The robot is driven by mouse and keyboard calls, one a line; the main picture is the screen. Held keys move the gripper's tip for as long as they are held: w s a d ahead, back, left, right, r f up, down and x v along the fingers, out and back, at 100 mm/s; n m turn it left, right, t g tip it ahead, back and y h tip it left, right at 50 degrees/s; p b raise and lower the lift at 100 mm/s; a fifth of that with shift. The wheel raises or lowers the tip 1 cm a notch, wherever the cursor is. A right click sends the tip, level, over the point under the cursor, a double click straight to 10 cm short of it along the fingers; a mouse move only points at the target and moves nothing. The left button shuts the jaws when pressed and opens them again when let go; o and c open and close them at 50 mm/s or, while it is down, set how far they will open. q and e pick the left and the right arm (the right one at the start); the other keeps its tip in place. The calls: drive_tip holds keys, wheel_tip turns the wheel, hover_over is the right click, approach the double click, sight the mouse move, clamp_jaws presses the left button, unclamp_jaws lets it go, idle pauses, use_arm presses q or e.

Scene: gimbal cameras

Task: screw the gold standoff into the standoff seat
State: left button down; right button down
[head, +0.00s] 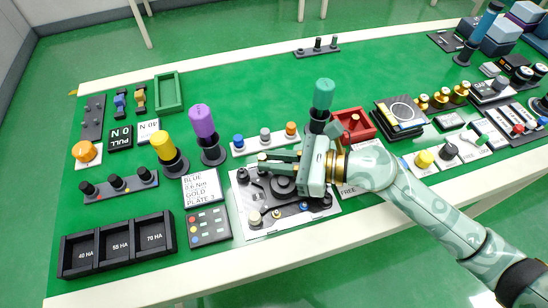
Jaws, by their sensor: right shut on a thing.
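My right gripper (266,161) reaches in from the right over the back of the work plate (260,229), its fingers pointing left. It is shut on a small piece at the fingertips, which I take to be the gold standoff; the fingers hide most of it. The plate is pale with dark round fittings. A small gold-coloured fitting (276,214) and a blue one (304,206) show near its front. A post with a pale top (255,218) stands at its front left. I cannot tell which fitting is the standoff seat. My left gripper is out of view.
A card (201,188) mentioning blue and gold lies left of the plate. Yellow (162,146) and purple (202,121) handled tools stand behind it. A green-handled tool (323,95) and red tray (355,126) are close behind my gripper.

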drive_tip(key=shift+s+a+f, duration=0.1)
drive_tip(key=shift+s+f, duration=0.25)
drive_tip(key=shift+s, duration=0.1)
idle(0.4)
drive_tip(key=shift+f, duration=0.1)
idle(0.5)
idle(0.4)
